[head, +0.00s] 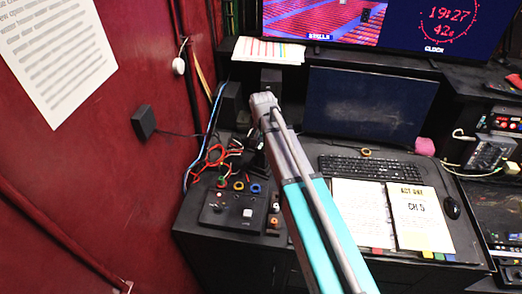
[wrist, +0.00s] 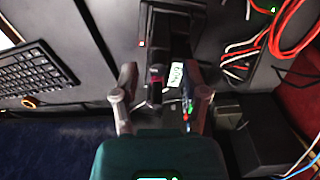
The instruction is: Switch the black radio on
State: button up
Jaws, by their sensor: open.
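In the wrist view, a dark upright device, which looks like the black radio (wrist: 168,42), is ahead of my gripper (wrist: 162,82). A small lit display (wrist: 177,74) shows at its near end, between the fingers. A narrow dark part with a reddish band (wrist: 155,88) and a part with small red and green lights (wrist: 188,108) also lie between the fingers. I cannot tell whether these belong to the radio. My gripper is open, with a finger on each side; contact cannot be made out. In the head view, my arm hides most of this spot.
A control box (head: 232,208) with knobs and a white button is at the desk's front left. Coloured cables (head: 212,158) lie beside the arm. A keyboard (head: 355,168), papers (head: 420,215) and a dark monitor (head: 368,102) are to the right. The red wall is left.

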jog(key=shift+f, duration=0.4)
